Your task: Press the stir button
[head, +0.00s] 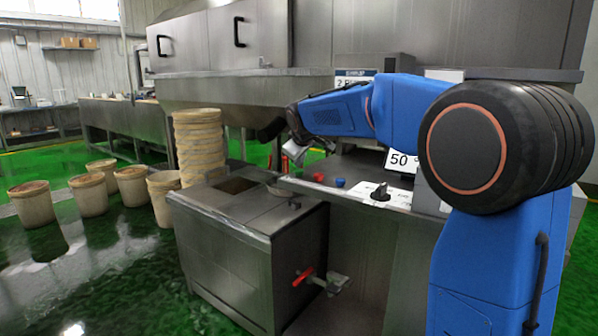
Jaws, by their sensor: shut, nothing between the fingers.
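A control panel with a red button (318,177), a blue button (340,182) and a black rotary knob (380,193) on a white plate lies in the middle of the head view. No label shows which button is for stirring. My gripper (297,158), at the end of my blue arm, is shut and empty. It appears up and to the left of the red button, apart from it in the picture. Its fingertips are small and partly hard to make out.
A steel tank (228,258) with a red-handled valve (303,277) stands in front of the panel. A stack of round wooden tubs (199,145) stands behind it, with several loose tubs left. A "50°" sign (402,162) stands behind the knob.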

